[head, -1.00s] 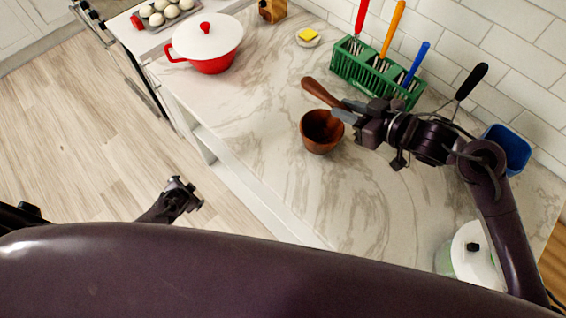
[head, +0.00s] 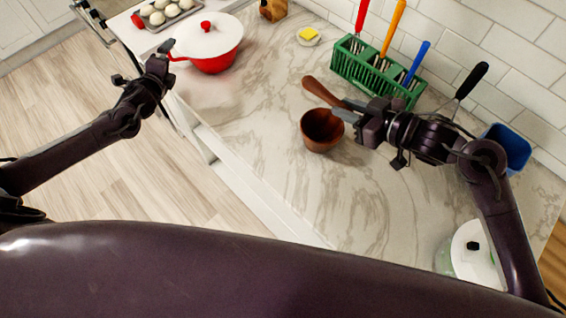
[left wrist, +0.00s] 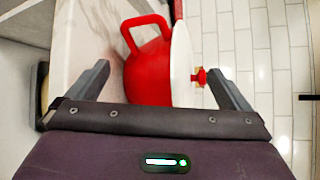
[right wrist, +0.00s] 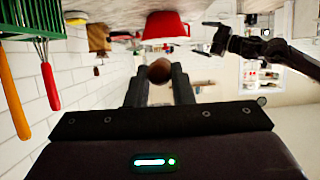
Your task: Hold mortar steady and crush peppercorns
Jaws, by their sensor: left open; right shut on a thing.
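The mortar is a brown wooden bowl (head: 321,136) standing upright on the marble counter in the head view. Its inside looks dark, and I cannot make out peppercorns. My right gripper (head: 346,110) is shut on the brown wooden pestle (head: 320,90), which slants up and left above the mortar's back rim. The pestle's round end (right wrist: 160,71) shows between the fingers in the right wrist view. My left gripper (head: 164,52) is open and empty, by the red pot's handle, far left of the mortar. Its fingers (left wrist: 160,88) frame the pot in the left wrist view.
A red pot (head: 212,62) with a white lid stands at the back left. A green utensil rack (head: 350,67) is behind the mortar, near the tiled wall. A blue container (head: 512,148) and a white-lidded jar (head: 474,262) are at right. The counter before the mortar is clear.

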